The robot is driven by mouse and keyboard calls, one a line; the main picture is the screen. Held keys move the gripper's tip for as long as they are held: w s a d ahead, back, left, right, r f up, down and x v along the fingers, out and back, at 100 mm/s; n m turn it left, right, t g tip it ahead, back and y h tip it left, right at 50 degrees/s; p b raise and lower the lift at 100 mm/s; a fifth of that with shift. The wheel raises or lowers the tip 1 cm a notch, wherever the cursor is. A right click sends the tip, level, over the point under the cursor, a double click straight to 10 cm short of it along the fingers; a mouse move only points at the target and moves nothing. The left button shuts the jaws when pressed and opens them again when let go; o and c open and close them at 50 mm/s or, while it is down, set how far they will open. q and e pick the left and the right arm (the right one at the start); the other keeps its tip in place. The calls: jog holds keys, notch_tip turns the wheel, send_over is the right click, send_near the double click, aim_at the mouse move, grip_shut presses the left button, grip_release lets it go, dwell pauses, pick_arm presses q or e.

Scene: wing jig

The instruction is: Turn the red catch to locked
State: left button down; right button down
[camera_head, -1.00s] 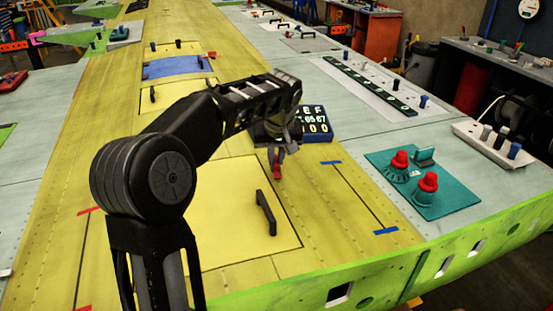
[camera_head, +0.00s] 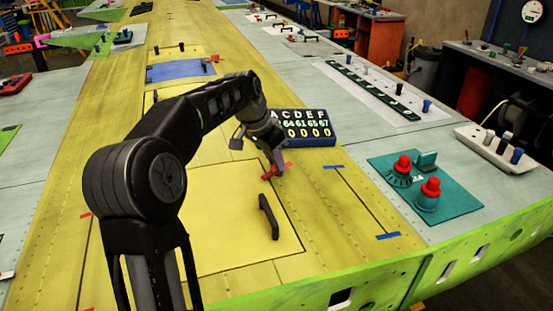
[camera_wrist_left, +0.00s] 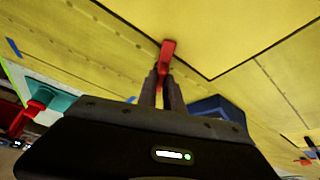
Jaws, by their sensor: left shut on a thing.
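The red catch (camera_head: 285,168) is at the far right edge of the yellow hatch panel (camera_head: 215,205). It lies slantwise across the picture in the head view. My left gripper (camera_head: 274,162) is shut on it from above and hides part of it. In the left wrist view the red catch (camera_wrist_left: 169,49) stands out beyond the two closed fingers (camera_wrist_left: 164,78), near a dark panel seam. The black handle (camera_head: 268,216) on the hatch panel is to the front of the gripper. My right gripper is not in view.
A dark blue box with letters and numbers (camera_head: 306,138) stands just behind the gripper. A teal plate (camera_head: 452,198) with red-capped knobs lies at the right. Another red catch (camera_head: 214,58) is farther back, by a blue panel (camera_head: 180,71). The wing surface in front is mostly clear.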

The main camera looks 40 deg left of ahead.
pick_arm(q)
jog(key=m, duration=0.1)
jog(key=m+h, duration=0.1)
jog(key=m, duration=0.1)
jog(key=m+p, duration=0.1)
jog(key=shift+w+a+m+g+h, duration=0.1)
jog(key=shift+a+m+g+h, duration=0.2)
jog(key=shift+m+g, duration=0.1)
jog(key=shift+d, duration=0.1)
jog(key=c, duration=1.5)
grip_release()
